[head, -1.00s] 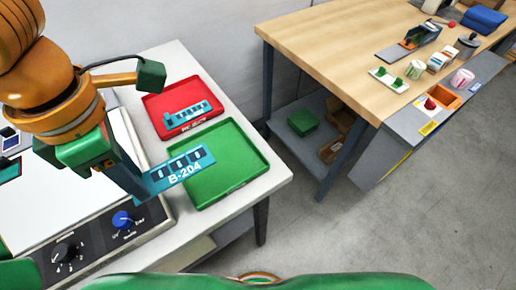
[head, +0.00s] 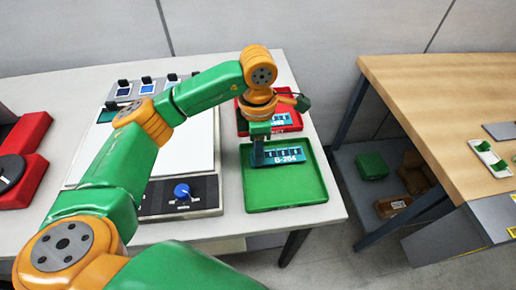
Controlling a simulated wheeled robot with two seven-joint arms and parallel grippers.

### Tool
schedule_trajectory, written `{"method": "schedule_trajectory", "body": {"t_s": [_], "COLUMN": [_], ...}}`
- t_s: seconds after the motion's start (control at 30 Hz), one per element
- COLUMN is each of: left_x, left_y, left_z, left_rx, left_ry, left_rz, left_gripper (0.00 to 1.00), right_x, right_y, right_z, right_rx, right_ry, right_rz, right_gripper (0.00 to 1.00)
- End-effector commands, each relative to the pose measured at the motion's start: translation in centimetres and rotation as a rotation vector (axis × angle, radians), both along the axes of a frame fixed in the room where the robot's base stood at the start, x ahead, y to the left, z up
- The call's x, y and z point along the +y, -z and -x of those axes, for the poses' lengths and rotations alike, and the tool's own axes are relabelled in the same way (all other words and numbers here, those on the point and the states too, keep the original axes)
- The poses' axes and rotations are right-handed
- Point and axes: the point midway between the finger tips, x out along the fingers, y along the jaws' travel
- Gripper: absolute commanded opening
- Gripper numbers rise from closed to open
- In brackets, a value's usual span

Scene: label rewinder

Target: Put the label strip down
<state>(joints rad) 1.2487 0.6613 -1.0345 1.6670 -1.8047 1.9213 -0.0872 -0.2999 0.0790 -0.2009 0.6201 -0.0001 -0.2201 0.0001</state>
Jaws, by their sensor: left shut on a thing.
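The label strip (head: 285,155) is a flat teal piece with white slots and the marking B-204. My left gripper (head: 258,160) is shut on its left end, with the fingers pointing down. The strip is over the far part of the green tray (head: 288,192). I cannot tell whether it touches the tray floor. My right gripper is not in the head view.
A red tray (head: 294,128) with another teal strip (head: 278,121) lies behind the green tray, partly hidden by my arm. A machine with a blue knob (head: 182,191) stands to the left. A wooden bench (head: 430,100) is at the right, across a gap.

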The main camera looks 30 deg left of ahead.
Motion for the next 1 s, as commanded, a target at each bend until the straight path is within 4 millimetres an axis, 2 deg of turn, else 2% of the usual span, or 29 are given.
{"method": "schedule_trajectory", "body": {"t_s": [0.07, 0.43, 0.47, 0.5, 0.57, 0.83, 0.9, 1.0], "left_x": [0.0, 0.0, 0.0, 0.0, 0.0, 0.0, 0.0, 0.0], "left_y": [0.5, 1.5, 1.4, 1.3, 1.3, 1.2, 0.6, -0.4], "left_z": [0.1, 0.0, 0.0, 0.0, 0.0, 0.0, 0.0, -0.1], "left_rx": [0.002, -0.002, -0.002, -0.002, -0.002, -0.002, -0.002, -0.007], "left_ry": [0.0, 0.0, 0.0, 0.0, 0.0, 0.0, 0.0, -0.002], "left_rz": [0.0, 0.001, 0.001, 0.001, 0.001, 0.001, 0.002, 0.002], "left_gripper": [0.0, 0.0, 0.39, 0.5, 0.64, 0.64, 0.64, 0.64], "right_x": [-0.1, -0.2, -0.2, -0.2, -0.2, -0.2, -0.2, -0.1], "right_y": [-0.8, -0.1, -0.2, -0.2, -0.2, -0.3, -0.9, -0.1], "right_z": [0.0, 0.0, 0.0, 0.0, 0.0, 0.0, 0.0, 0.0], "right_rx": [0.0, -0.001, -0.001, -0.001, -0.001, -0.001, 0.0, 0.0], "right_ry": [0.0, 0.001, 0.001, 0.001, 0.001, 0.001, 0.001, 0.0], "right_rz": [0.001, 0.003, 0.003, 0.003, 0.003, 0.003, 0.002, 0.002], "right_gripper": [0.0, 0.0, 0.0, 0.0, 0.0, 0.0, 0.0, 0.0]}}
